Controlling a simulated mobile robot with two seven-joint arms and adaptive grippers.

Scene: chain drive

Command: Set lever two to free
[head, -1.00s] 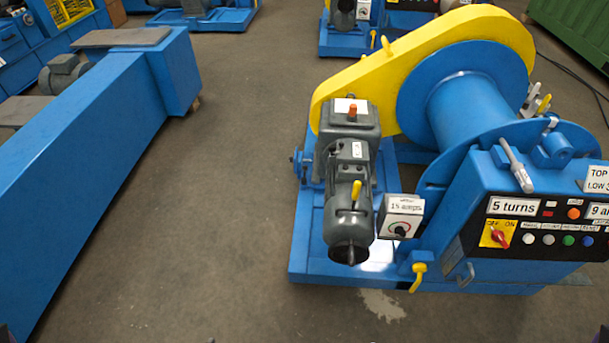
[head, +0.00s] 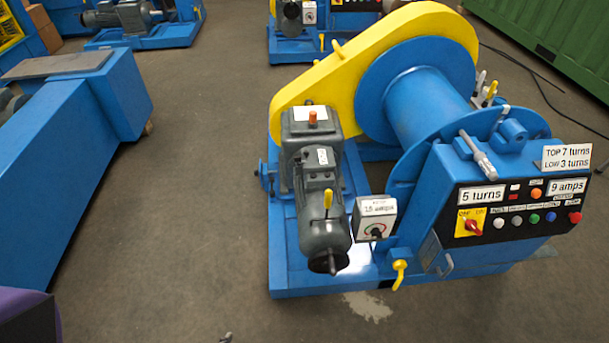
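A blue winch machine with a drum (head: 425,105) and a yellow chain cover (head: 375,60) stands right of centre. I cannot read which lever is number two. A yellow-handled lever (head: 328,199) stands upright on the grey motor (head: 322,225). Another yellow lever (head: 399,272) hangs at the low front of the base. A pale and a yellow lever (head: 490,93) stand behind the drum. A silver-handled lever (head: 477,153) leans by the control panel (head: 510,215). Neither gripper is clearly in view; a purple and dark part at the lower left looks like my arm.
The panel has a red switch on yellow (head: 472,227), several buttons and signs. A long blue frame (head: 60,170) stands at left. The floor (head: 190,220) between is clear. A green container (head: 560,45) is at the back.

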